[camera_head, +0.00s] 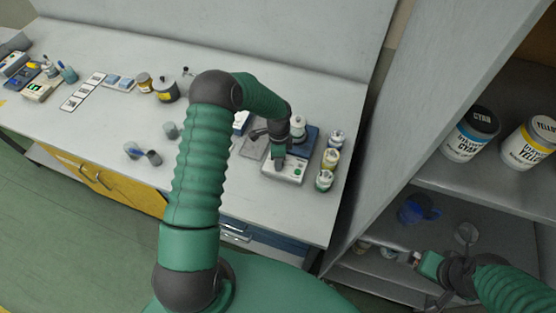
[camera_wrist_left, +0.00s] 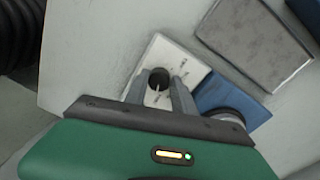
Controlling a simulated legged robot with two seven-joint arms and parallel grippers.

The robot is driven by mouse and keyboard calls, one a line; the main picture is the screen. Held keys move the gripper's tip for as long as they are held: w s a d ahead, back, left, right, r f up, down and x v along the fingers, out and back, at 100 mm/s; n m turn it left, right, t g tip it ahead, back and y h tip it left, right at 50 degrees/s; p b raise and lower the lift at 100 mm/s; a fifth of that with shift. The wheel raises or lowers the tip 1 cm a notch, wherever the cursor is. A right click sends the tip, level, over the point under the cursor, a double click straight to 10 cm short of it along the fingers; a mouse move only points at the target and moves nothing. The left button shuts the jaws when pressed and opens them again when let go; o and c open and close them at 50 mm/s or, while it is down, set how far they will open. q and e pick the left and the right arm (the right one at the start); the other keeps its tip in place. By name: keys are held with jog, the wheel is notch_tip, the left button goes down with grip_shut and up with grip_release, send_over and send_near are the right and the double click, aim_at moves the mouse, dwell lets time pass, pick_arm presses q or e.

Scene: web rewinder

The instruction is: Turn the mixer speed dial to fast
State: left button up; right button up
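The mixer has a blue body (camera_head: 304,140) and a white front panel (camera_head: 291,176) with a green button, near the right end of the bench. The dark round speed dial (camera_wrist_left: 158,79) with a pale pointer mark shows on the white panel in the left wrist view. My left gripper (camera_head: 279,162) is over the panel, pointing down. In the left wrist view its two fingers (camera_wrist_left: 160,88) stand apart, one on each side of the dial; I cannot tell whether they touch it. My right gripper (camera_head: 420,261) is at the lower right, by the shelf, away from the mixer; its fingers are unclear.
Small lidded jars (camera_head: 330,159) stand right of the mixer. A grey flat plate (camera_head: 254,147) lies left of it. Cups and dark pots (camera_head: 166,91) are further left on the bench. The shelf at right holds cyan (camera_head: 468,139) and yellow (camera_head: 530,147) ink tubs and a blue jug (camera_head: 414,211).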

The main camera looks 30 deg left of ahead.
pick_arm(q)
jog(key=o, duration=0.4)
jog(key=shift+w+d, duration=0.1)
jog(key=shift+w, duration=0.2)
jog(key=shift+s, duration=0.1)
jog(key=shift+r, duration=0.2)
jog(key=r, duration=0.5)
jog(key=r+b, duration=0.1)
jog(key=r, duration=0.5)
jog(key=w+r, duration=0.1)
jog(key=r, duration=0.4)
jog(key=shift+a+r+b, duration=0.15)
jog(key=shift+a+b, duration=0.1)
jog(key=shift+b, duration=0.05)
